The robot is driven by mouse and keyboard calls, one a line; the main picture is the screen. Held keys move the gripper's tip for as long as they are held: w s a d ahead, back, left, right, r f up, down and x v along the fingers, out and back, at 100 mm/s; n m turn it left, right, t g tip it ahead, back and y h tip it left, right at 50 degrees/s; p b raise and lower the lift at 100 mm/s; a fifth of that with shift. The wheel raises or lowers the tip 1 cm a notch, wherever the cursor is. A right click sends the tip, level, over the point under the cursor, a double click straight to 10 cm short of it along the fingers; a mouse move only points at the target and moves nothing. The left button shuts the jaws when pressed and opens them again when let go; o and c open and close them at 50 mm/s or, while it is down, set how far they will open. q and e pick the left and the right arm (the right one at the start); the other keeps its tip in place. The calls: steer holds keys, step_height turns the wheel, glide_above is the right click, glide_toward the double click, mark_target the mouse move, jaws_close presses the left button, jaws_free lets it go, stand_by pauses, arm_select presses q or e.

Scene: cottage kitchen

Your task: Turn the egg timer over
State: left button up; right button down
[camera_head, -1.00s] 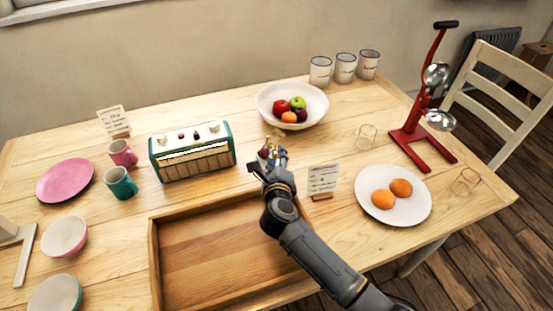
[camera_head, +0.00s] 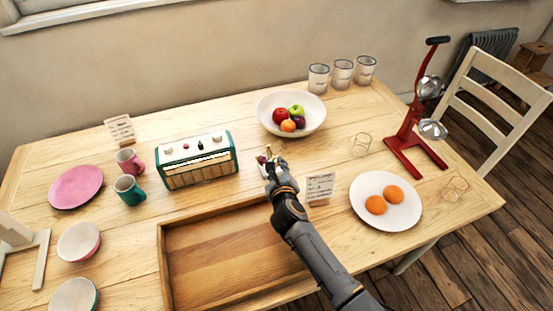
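My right gripper (camera_head: 270,158) is over the table, behind the wooden tray and between the radio and the fruit bowl. A small pale and reddish object (camera_head: 262,159) shows at its fingertips. It may be the egg timer, but it is too small and too covered to tell. The fingers and hand hide most of it, so I cannot tell whether they are closed on it or how it is turned. My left gripper is not in view.
A green radio (camera_head: 199,163) stands left of the gripper. The fruit bowl (camera_head: 318,116) is behind it. A small card (camera_head: 320,187) stands close on the right. The wooden tray (camera_head: 162,262) lies in front. A plate with oranges (camera_head: 390,219) and a red stand (camera_head: 411,150) are farther right.

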steer(key=p, duration=0.1)
steer(key=m+p, duration=0.1)
steer(key=shift+d+r+g+y+p, duration=0.1)
steer(key=shift+r+g+y+p, duration=0.2)
steer(key=shift+y, duration=0.1)
steer(key=shift+f+m+p, duration=0.25)
steer(key=shift+m+p, duration=0.25)
steer(key=shift+p, duration=0.05)
steer(key=shift+y, duration=0.3)
steer(key=c, duration=1.1)
jaws_free()
steer(key=shift+c, duration=0.2)
steer(key=v, duration=1.2)
